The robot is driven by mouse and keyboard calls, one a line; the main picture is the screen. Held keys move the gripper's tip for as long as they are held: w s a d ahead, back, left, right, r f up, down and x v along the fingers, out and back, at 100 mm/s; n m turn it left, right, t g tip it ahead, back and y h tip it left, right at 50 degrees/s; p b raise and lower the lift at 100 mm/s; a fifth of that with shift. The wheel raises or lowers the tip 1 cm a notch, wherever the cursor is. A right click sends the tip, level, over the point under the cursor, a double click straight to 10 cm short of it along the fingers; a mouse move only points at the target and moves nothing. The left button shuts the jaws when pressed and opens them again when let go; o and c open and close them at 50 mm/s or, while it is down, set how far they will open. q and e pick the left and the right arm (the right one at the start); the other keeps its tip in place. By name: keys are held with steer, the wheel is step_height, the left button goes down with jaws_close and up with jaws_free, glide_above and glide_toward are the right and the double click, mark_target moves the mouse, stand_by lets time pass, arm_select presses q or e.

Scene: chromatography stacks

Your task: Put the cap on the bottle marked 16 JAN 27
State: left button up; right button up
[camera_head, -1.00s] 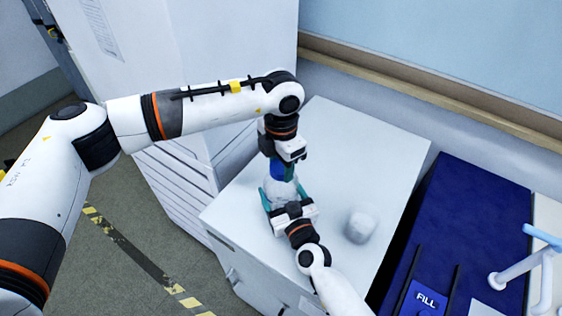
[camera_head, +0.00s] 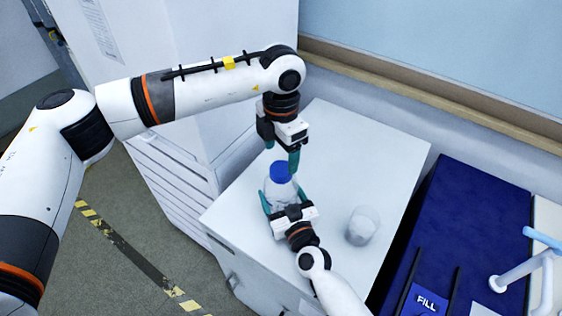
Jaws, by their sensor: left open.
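A clear bottle (camera_head: 279,190) stands upright on the white cabinet top, with a blue cap (camera_head: 281,170) seated on its mouth. No date marking can be read on it from here. My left gripper (camera_head: 282,160) points down just above the cap; it is open and holds nothing, with its teal fingers apart. My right gripper (camera_head: 279,204) reaches in from the front, its teal fingers on either side of the bottle's lower body. Whether these fingers press on the glass is hard to see, as the gripper's body hides the bottle's lower front.
A clear, empty-looking beaker (camera_head: 362,226) stands on the cabinet top (camera_head: 345,150) to the right of the bottle. The back of the top is bare. A dark blue surface (camera_head: 465,215) with a FILL label lies farther right. A wall stands behind.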

steer(key=o, duration=1.9)
arm_select(q)
step_height(320, 180, up, 7)
arm_select(e)
steer(key=shift+s, duration=0.1)
steer(key=b+v, duration=0.1)
steer(key=v, duration=0.9)
steer(key=shift+s+d+f, duration=0.15)
steer(key=shift+s, duration=0.05)
arm_select(q)
steer(key=shift+f, duration=0.8)
arm_select(e)
steer(key=shift+s+d, duration=0.25)
steer(key=shift+s, duration=0.35)
